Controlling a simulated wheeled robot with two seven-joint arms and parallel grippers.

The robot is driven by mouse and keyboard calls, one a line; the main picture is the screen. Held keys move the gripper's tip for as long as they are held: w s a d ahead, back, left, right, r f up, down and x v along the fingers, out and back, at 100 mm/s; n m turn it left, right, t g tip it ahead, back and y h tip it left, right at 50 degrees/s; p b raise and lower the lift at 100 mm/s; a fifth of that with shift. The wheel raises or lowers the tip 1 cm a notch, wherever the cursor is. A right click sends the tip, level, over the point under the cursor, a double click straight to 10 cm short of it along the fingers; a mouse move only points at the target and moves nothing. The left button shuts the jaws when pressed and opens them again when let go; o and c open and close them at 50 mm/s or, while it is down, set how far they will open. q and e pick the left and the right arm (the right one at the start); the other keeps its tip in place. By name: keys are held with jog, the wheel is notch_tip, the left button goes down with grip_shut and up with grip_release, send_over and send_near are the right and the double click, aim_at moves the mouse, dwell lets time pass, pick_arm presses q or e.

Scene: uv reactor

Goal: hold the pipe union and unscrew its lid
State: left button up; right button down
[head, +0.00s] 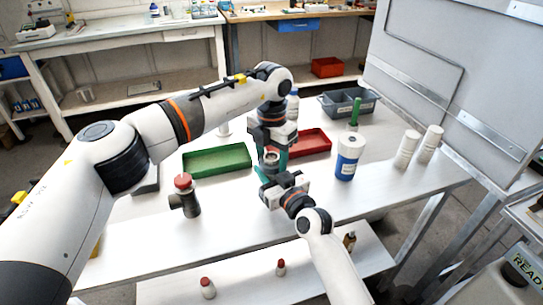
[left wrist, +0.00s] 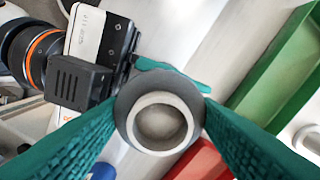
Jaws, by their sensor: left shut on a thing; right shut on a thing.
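The pipe union (head: 271,159) is held above the white table between my two grippers; they hide most of it in the head view. In the left wrist view the pipe union (left wrist: 160,124) is seen end-on: a dark grey collar around a paler ring with a round opening. My left gripper (head: 271,151) comes down from above, its teal fingers on both sides of the collar, shut on it. My right gripper (head: 270,172) comes from the front and is shut on the union lower down. The seam between lid and body is hidden.
A green tray (head: 217,160) and a red tray (head: 309,143) lie nearby. A dark fitting with a red cap (head: 184,195) stands left. A blue-and-white bottle (head: 348,157), two white cylinders (head: 417,147) and a grey bin (head: 347,102) are to the right. The front table strip is clear.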

pick_arm(q)
jog(key=n, duration=0.8)
jog(key=shift+n, duration=0.3)
jog(key=n, duration=0.4)
jog(key=shift+r, duration=0.1)
jog(key=n, duration=1.2)
jog(key=shift+n, duration=0.3)
jog(key=n, duration=0.6)
jog(key=o, duration=1.1)
